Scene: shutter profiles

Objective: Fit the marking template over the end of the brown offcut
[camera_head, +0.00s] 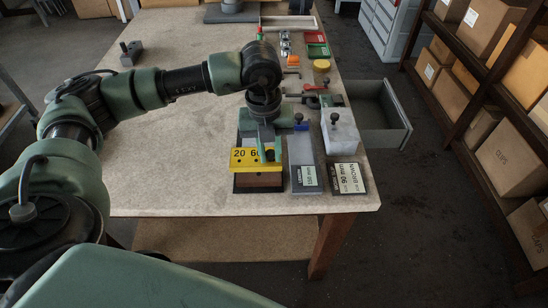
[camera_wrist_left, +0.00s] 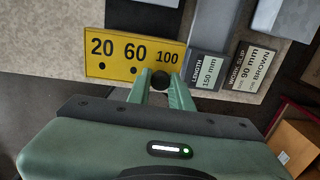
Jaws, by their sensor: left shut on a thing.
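The yellow marking template (camera_head: 243,158), printed 20, 60 and 100, is at the front of the bench. It also shows in the left wrist view (camera_wrist_left: 118,55). My left gripper (camera_head: 268,154) is shut on its dark knob; the fingers close on this knob (camera_wrist_left: 160,80) in the wrist view. The brown offcut (camera_head: 258,181) shows below the template's lower edge, in a dark holder near the front bench edge. The arm and template hide much of the offcut, so I cannot tell how fully the template sits on it. My right gripper is not in view.
Right of the template stand a grey block with a LENGTH 150 mm card (camera_head: 307,177) and a pale block (camera_head: 340,135) with a WORK-SLIP 90 mm BROWN card (camera_head: 348,178). An open drawer (camera_head: 385,120) juts out on the right. The bench's left half is mostly clear.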

